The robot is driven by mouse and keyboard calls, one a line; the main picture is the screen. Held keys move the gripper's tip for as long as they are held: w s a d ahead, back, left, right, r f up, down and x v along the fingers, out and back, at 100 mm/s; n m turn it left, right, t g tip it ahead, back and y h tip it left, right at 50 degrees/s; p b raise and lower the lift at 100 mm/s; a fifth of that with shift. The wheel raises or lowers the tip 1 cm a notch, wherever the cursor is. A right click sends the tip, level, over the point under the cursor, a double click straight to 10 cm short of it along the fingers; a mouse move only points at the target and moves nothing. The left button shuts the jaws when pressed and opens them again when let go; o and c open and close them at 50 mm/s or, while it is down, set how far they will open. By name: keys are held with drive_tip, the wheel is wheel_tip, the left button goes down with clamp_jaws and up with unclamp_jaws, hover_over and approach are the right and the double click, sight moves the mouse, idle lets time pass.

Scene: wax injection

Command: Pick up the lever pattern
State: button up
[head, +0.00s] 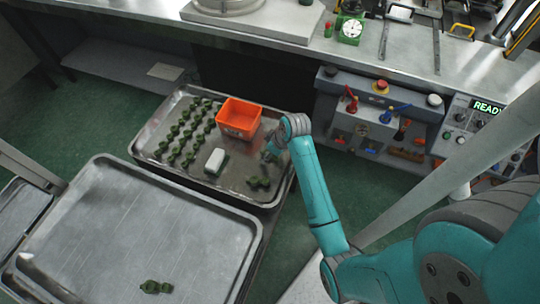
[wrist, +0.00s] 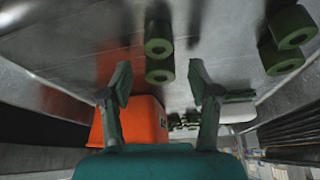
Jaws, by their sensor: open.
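Green lever patterns stand in rows on the far tray (head: 272,204); one row group (head: 186,130) is at the tray's left. Another green pattern (head: 258,182) lies near the tray's right front corner, and one more (head: 156,287) lies on the near tray (head: 140,215). My gripper (head: 270,154) is over the far tray's right side, just right of the orange bin. In the wrist view my gripper (wrist: 160,84) is open and empty, with a green two-barrelled pattern (wrist: 159,71) showing between and beyond its fingers. Another green pattern (wrist: 284,62) is at the right.
An orange bin (head: 239,118) and a white block (head: 215,160) on a green base sit on the far tray. The bin (wrist: 146,122) is close beside the left finger in the wrist view. A machine panel (head: 375,120) with a red button stands under the bench to the right.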

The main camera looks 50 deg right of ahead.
drive_tip(key=shift+f, duration=0.1)
drive_tip(key=c, duration=1.1)
drive_tip(key=shift+o, duration=0.2)
